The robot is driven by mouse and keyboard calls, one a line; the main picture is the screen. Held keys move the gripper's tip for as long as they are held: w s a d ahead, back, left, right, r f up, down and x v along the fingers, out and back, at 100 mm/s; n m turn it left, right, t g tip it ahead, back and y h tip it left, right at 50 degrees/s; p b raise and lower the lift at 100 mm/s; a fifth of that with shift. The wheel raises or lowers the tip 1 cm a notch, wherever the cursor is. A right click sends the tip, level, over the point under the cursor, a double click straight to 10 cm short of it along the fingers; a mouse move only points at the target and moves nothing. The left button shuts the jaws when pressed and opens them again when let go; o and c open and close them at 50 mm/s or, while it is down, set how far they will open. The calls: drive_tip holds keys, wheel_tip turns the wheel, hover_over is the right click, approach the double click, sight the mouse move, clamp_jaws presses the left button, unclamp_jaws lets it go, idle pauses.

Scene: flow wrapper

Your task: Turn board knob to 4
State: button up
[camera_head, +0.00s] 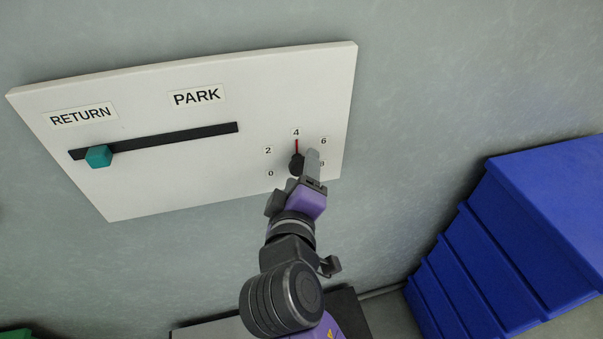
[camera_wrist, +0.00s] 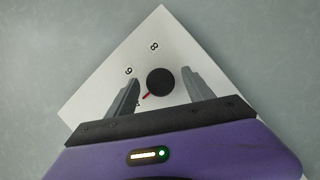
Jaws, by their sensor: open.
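The white board (camera_head: 190,105) is mounted on the grey wall. Its round black knob (camera_head: 294,165) sits at the lower right, ringed by the numbers 0, 2, 4, 6 and 8. The knob's red pointer (camera_head: 297,146) points up at the 4 in the head view. My gripper (camera_head: 306,160) is at the knob and partly covers it. In the wrist view the knob (camera_wrist: 160,82) lies between the two open fingers, with a visible gap on each side. The 6 and 8 show there; the 4 is mostly hidden by a finger.
A teal slider (camera_head: 99,156) sits at the left end of a black slot, below the RETURN label (camera_head: 83,115). A PARK label (camera_head: 197,96) is above the slot. Stacked blue bins (camera_head: 510,240) stand at the right. The wall around the board is clear.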

drive_tip(key=b+v, duration=0.1)
drive_tip(key=v, duration=0.6)
drive_tip(key=shift+s, duration=0.35)
drive_tip(key=a+r+t+y, duration=0.2)
drive_tip(key=a+r+y, duration=0.1)
drive_tip(key=a+y, duration=0.15)
drive_tip(key=s+d+f+m+g, duration=0.1)
drive_tip(key=s+d+f+m, duration=0.2)
drive_tip(key=s, duration=0.7)
drive_tip(key=s+d+f+m+g+h+b, duration=0.1)
drive_tip(key=s+d+f+m, duration=0.3)
drive_tip(key=s+d+f, duration=0.4)
drive_tip(key=s+d+f+m+h+b, duration=0.1)
drive_tip(key=s+d+f+m, duration=0.2)
drive_tip(key=s+d, duration=0.9)
wheel_tip(320, 180, down, 3)
drive_tip(key=shift+s+r+m+g, duration=0.15)
drive_tip(key=shift+s+m+g, duration=0.25)
drive_tip(key=shift+s, duration=0.1)
